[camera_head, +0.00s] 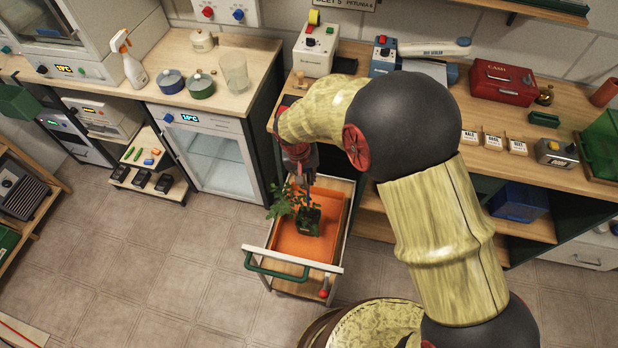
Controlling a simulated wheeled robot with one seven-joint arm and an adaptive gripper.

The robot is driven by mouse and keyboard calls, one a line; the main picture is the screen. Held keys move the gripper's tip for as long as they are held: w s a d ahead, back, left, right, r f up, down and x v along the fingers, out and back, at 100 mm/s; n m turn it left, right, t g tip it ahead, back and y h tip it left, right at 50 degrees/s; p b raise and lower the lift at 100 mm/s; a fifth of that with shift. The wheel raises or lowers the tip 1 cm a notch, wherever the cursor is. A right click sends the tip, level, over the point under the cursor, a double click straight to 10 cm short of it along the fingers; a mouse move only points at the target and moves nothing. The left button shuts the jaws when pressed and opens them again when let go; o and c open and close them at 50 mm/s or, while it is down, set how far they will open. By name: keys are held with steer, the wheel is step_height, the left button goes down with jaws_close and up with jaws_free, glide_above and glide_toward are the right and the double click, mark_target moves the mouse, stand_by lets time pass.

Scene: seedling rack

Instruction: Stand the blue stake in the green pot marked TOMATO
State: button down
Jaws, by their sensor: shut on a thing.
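A small dark green pot (309,222) with a leafy plant (285,203) stands in the orange tray of a drawer or cart at the centre. Any marking on the pot is too small to read. My gripper (303,178) points down just above the plant and pot, shut on a thin upright thing that looks like the stake.
The orange tray (325,243) has free room around the pot. A green handle (276,271) runs along its front. The counter behind holds a red cash box (503,82), small label cards and devices. A left counter holds two lidded pots and a spray bottle (129,62).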

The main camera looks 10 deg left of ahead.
mark_target(308, 194)
steer(key=shift+f+b, duration=3.45)
steer(key=shift+f, duration=2.3)
steer(key=c, duration=1.3)
jaws_free()
steer(key=shift+c, duration=0.2)
step_height(308, 194, up, 12)
steer(key=s+a, duration=0.1)
steer(key=shift+a, duration=0.35)
steer(key=shift+s+f+n, duration=0.1)
steer(key=shift+n, duration=0.2)
